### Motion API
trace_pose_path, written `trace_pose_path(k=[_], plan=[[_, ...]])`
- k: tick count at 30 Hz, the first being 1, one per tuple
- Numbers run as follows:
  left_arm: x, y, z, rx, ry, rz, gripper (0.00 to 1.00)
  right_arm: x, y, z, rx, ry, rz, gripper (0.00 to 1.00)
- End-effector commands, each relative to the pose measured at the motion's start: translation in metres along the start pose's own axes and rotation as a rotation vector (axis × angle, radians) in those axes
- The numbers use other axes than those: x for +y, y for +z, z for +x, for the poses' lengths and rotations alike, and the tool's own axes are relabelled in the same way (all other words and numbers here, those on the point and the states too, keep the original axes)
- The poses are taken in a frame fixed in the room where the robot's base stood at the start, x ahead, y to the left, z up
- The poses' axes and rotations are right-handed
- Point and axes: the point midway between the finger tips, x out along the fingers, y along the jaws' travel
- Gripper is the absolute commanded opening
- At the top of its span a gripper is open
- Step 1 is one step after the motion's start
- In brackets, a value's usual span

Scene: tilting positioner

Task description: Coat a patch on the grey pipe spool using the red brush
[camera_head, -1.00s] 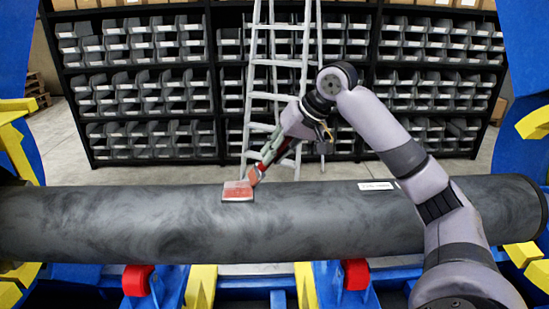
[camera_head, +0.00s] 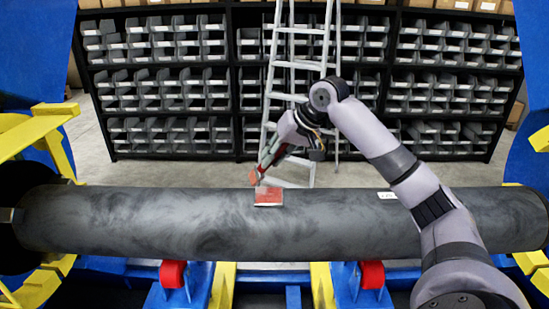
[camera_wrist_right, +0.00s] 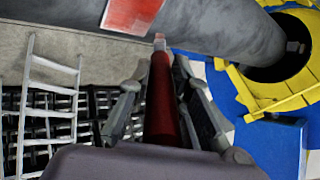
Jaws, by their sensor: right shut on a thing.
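The grey pipe spool (camera_head: 340,225) lies horizontally across the head view. A red patch with a pale border (camera_head: 268,197) is on its upper side, left of the middle. My right gripper (camera_head: 268,160) is behind the pipe, above the patch, shut on the red brush (camera_head: 254,178). The brush points down and left, its tip just up and left of the patch. In the right wrist view the brush's red handle (camera_wrist_right: 161,100) sits between the fingers, and its tip appears near the patch (camera_wrist_right: 132,13). I cannot tell whether the tip touches the pipe. My left gripper is not visible.
Blue and yellow positioner frames (camera_head: 55,140) stand at both ends of the pipe. Red rollers (camera_head: 173,273) (camera_head: 372,274) are below it. A ladder (camera_head: 299,70) and shelves of grey bins (camera_head: 170,90) stand behind. A white label (camera_head: 386,196) is on the pipe.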

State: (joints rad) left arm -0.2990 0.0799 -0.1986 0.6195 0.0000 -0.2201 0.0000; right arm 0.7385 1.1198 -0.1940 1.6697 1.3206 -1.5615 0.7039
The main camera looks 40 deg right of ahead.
Motion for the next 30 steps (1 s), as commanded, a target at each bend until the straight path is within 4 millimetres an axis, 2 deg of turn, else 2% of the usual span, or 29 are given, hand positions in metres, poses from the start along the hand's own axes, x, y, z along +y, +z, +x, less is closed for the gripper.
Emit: trace_pose_path(k=[1,13,22,30], plan=[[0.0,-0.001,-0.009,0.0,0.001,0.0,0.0,-0.003,-0.003,-0.005,-0.004,0.002,0.001,0.0],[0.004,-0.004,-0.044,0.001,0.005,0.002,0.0,-0.013,-0.022,-0.029,-0.002,0.003,0.004,0.0],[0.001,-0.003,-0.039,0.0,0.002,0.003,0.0,-0.01,-0.029,-0.05,0.004,0.007,0.012,0.0],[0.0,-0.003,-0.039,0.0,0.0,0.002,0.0,-0.009,-0.029,-0.052,0.003,0.008,0.012,0.0]])
